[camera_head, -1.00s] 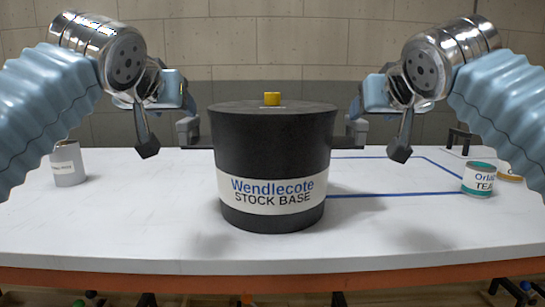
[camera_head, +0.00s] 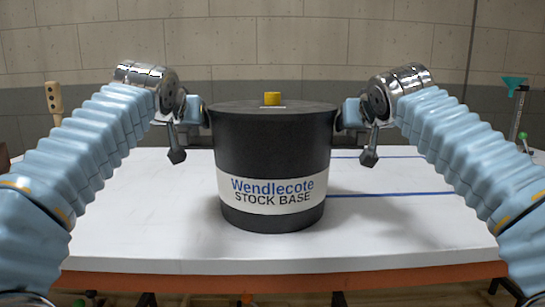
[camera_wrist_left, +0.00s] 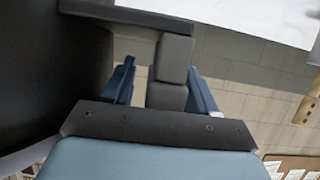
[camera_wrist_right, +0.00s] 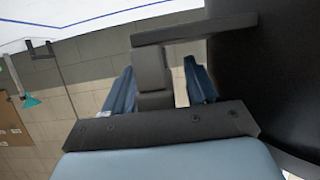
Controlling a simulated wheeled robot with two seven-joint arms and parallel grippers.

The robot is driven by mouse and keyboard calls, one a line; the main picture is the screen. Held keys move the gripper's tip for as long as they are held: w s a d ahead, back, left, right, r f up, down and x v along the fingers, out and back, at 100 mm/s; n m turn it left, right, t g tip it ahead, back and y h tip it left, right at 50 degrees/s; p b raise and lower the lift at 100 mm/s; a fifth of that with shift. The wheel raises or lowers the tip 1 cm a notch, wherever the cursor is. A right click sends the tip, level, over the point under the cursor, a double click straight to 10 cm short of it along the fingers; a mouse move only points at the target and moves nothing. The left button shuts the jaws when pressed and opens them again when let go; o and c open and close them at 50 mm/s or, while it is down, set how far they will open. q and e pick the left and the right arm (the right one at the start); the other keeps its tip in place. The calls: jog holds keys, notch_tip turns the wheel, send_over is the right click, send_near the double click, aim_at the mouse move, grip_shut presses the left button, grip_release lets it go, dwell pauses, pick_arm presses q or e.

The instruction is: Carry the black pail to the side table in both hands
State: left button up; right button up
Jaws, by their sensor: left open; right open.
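The black pail (camera_head: 272,150), labelled Wendlecote Stock Base, stands upright on the white table, with a yellow knob on its lid. My left gripper (camera_head: 194,110) is at the pail's left side, just under rim height. In the left wrist view its two blue fingers (camera_wrist_left: 163,82) stand apart on either side of a dark grey side handle (camera_wrist_left: 172,60). My right gripper (camera_head: 352,111) mirrors it on the right. In the right wrist view its fingers (camera_wrist_right: 156,84) stand apart around the other handle (camera_wrist_right: 152,68). Both grippers are open. The side table cannot be made out.
The white table (camera_head: 130,225) has an orange front edge and blue lines (camera_head: 390,194) at the right. Its surface near the pail is clear. A wooden post (camera_head: 54,98) stands behind at left, and a teal funnel (camera_head: 514,84) on a stand at right.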

pick_arm(q)
grip_shut()
pick_arm(e)
grip_shut()
dwell(0.9)
pick_arm(q)
jog(key=shift+r, duration=0.1)
pick_arm(e)
jog(key=shift+r, duration=0.1)
